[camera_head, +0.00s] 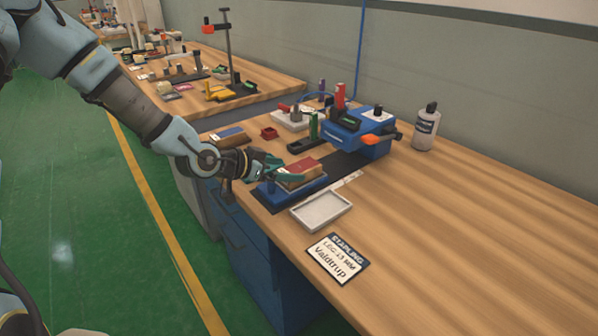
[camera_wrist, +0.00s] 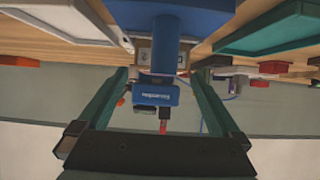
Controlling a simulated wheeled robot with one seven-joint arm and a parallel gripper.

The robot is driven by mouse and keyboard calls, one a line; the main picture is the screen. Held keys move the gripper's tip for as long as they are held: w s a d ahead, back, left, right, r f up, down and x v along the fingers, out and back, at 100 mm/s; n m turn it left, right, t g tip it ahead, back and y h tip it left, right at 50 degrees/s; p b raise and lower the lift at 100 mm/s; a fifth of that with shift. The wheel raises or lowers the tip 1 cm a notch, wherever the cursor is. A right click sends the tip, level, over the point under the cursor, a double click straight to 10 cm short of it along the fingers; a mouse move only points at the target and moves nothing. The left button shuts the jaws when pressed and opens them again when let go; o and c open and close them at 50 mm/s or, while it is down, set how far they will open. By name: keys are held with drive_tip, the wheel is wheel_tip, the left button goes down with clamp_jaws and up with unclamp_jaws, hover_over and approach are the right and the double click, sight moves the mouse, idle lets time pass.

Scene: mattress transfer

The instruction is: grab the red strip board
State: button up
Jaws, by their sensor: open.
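The red strip board (camera_head: 304,165), a wooden block with a dark red top, lies on a blue fixture (camera_head: 281,199) near the table's front edge. My gripper (camera_head: 292,172) has its teal fingers open at the near left end of the board. One finger crosses in front of the board's side; the other is partly hidden. I cannot tell whether they touch it. In the wrist view both fingers of my gripper (camera_wrist: 158,76) are spread apart, and a tan piece with a white label shows beyond them, partly covered by a blue part.
A blue stapling machine (camera_head: 350,135) stands behind the fixture. A white tray (camera_head: 319,210) and a sign (camera_head: 337,257) lie in front. A bottle (camera_head: 425,128) stands behind; the table's right side is clear.

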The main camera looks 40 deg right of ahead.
sight(297, 168)
drive_tip(key=p+x, duration=0.1)
drive_tip(key=x, duration=0.1)
drive_tip(key=p+x, duration=0.1)
drive_tip(key=x, duration=0.1)
drive_tip(key=shift+s+d+r, duration=0.1)
drive_tip(key=shift+d+r, duration=0.15)
drive_tip(key=shift+d, duration=0.05)
drive_tip(key=shift+d+f, duration=0.35)
drive_tip(key=shift+d, duration=0.05)
drive_tip(key=c, duration=1.4)
drive_tip(key=shift+r, duration=0.1)
